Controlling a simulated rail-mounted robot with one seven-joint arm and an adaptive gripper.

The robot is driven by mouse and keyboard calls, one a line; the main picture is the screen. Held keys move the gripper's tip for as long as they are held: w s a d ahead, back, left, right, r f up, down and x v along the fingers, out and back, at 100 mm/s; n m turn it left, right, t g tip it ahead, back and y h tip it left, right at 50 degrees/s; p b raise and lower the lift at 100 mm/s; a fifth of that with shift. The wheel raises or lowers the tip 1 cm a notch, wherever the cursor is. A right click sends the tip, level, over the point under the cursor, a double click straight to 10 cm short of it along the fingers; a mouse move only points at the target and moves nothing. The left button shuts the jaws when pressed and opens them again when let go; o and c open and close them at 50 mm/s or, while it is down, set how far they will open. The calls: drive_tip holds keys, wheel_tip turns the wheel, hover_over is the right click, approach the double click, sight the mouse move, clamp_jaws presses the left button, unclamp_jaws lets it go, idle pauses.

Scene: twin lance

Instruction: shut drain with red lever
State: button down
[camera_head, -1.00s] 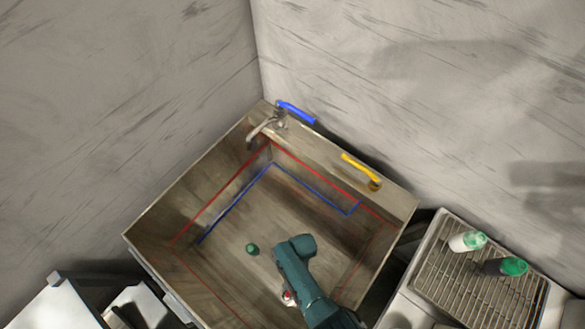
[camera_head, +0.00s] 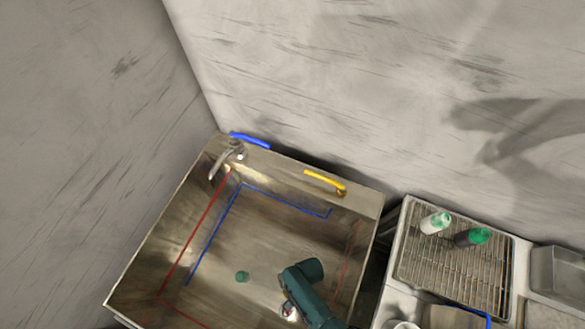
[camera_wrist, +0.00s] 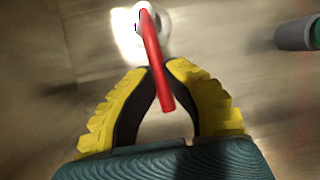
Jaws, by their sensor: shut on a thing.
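The red lever (camera_wrist: 153,60) is a slim red rod at the white drain fitting (camera_wrist: 124,38) on the sink floor. In the wrist view my gripper (camera_wrist: 158,68) has its yellow-and-black fingers on either side of the lever, shut on it near the fingertips. The lever's free end points back between the fingers. In the head view the drain fitting (camera_head: 288,310) shows as a small white and red spot beside my teal arm. My fingers are hidden there.
The metal sink (camera_head: 145,262) has high walls around my arm. A green-capped thing (camera_head: 242,276) lies on its floor, also in the wrist view (camera_wrist: 296,37). A faucet (camera_head: 225,157), blue handle (camera_head: 250,140) and yellow handle (camera_head: 325,181) line the back. A rack (camera_head: 450,268) holds two bottles.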

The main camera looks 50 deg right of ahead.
drive_tip(key=shift+s+f, duration=0.1)
drive_tip(key=shift+s, duration=0.1)
drive_tip(key=c, duration=1.1)
unclamp_jaws()
drive_tip(key=shift+o, duration=0.2)
drive_tip(key=shift+w, duration=0.1)
drive_tip(key=shift+d+r, duration=0.1)
drive_tip(key=shift+r, duration=0.2)
drive_tip(key=v, duration=1.1)
drive_tip(key=shift+d+r, duration=0.15)
drive_tip(key=shift+r, duration=0.1)
